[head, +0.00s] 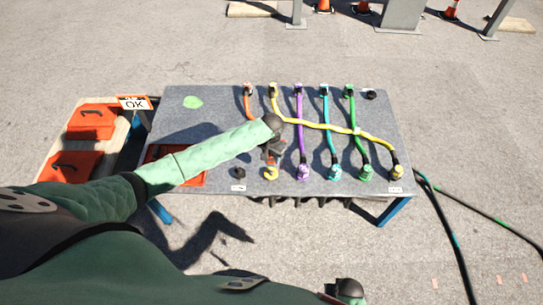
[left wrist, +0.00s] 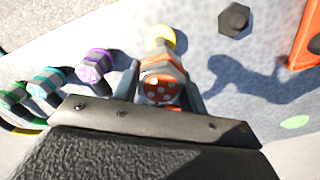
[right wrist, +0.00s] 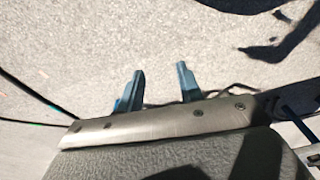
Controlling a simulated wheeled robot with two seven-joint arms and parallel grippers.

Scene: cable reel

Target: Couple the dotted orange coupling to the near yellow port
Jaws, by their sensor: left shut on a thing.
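My left gripper (head: 271,153) is shut on the dotted orange coupling (left wrist: 162,84), which has white dots on its end face. In the left wrist view the coupling sits between the two fingers, with the near yellow port (left wrist: 163,38) directly beyond it. In the head view the near yellow port (head: 271,174) shows at the table's front edge, just in front of the gripper. I cannot tell whether coupling and port touch. The orange cable (head: 248,108) runs from the far row and passes behind my left arm. My right gripper (right wrist: 160,85) is open and empty over bare ground.
Purple (head: 303,173), cyan (head: 334,172) and green (head: 366,173) couplings stand along the front edge to the right. A yellow cable (head: 320,125) crosses the others to the right corner. A black cap (head: 239,172) stands left of the port. Orange cases (head: 92,122) lie at the left.

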